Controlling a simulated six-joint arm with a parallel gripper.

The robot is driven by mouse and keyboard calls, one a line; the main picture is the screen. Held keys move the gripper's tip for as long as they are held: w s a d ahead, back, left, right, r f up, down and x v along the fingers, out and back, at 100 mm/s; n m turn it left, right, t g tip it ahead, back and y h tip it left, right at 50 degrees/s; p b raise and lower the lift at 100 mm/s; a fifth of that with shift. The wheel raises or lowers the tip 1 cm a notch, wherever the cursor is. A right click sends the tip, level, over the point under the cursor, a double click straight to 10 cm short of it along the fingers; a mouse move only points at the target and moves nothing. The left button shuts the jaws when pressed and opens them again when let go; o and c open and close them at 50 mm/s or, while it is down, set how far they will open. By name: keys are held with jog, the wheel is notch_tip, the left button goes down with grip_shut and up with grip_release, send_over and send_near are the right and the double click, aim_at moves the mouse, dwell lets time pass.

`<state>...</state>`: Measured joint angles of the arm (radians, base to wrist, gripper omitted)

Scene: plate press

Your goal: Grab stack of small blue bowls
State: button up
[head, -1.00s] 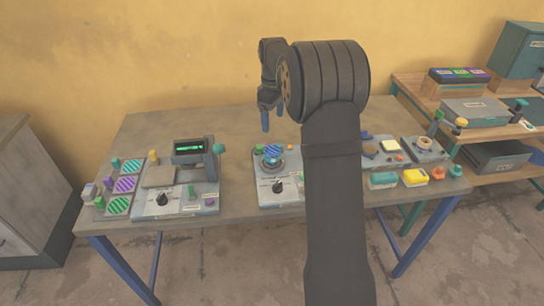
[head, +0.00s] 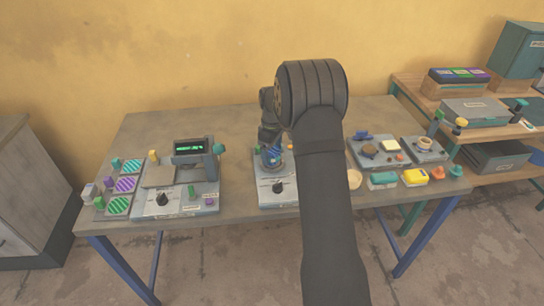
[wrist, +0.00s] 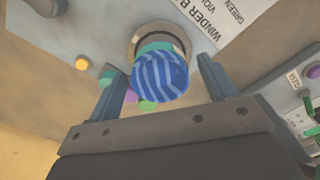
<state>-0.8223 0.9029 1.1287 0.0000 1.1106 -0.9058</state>
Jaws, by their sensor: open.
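A blue-and-white striped round piece (wrist: 160,78) sits over a teal piece (wrist: 157,46) at a round ring on a grey device labelled "WINDER" (wrist: 95,30). The striped piece also shows in the head view (head: 273,154), partly behind my arm. I cannot make out separate stacked bowls in it. My gripper (wrist: 160,84) is open, with one finger on each side of the striped piece in the wrist view. I cannot tell whether the fingers touch it. In the head view my gripper (head: 269,146) is low over the middle device.
A device with a lit green display (head: 190,147) stands left, beside striped round samples (head: 125,184). My arm hides part of the table.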

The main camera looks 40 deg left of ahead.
jog(key=shift+f, duration=0.55)
jog(key=c, duration=1.1)
jog(key=shift+r, duration=0.1)
